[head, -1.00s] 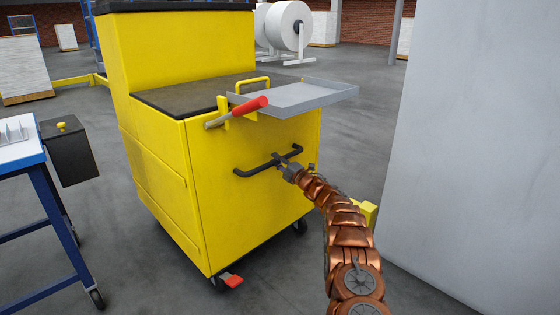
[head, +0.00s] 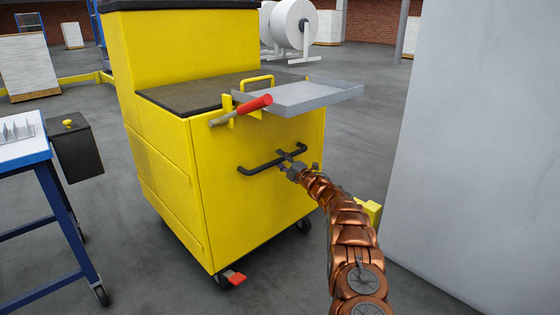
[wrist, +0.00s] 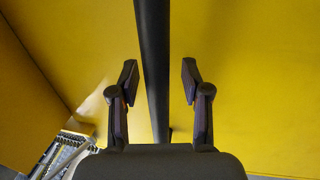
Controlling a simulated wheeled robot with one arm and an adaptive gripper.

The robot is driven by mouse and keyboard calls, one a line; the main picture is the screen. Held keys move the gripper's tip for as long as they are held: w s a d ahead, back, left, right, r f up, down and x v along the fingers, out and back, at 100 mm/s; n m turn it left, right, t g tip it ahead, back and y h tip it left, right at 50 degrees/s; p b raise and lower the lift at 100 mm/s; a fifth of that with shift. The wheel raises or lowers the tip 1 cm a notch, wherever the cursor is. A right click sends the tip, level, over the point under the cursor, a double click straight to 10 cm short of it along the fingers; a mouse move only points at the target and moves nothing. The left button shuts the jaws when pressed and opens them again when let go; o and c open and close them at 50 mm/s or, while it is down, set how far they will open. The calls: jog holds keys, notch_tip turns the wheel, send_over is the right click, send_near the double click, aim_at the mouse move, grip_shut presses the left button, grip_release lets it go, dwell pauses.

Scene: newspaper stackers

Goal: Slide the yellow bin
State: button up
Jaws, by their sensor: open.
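The yellow bin (head: 235,185) is a tall cabinet on casters in the middle of the head view. A black bar handle (head: 262,165) runs across its front face. My gripper (head: 291,163) is at the right part of this handle. In the wrist view the handle bar (wrist: 153,70) runs lengthwise between the two open fingers of my gripper (wrist: 160,82), with a gap on each side. A red pedal (head: 236,278) sits by the front caster. The yellow face fills most of the wrist view.
A grey tray (head: 310,96) and a red-handled lever (head: 250,106) stick out above the handle. A blue-legged table (head: 65,215) with a black box (head: 78,150) stands at the left. A large grey block (head: 480,150) is close at the right. Grey floor lies between.

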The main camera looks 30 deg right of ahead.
jog(key=v, duration=1.2)
dwell(0.3)
dwell(0.4)
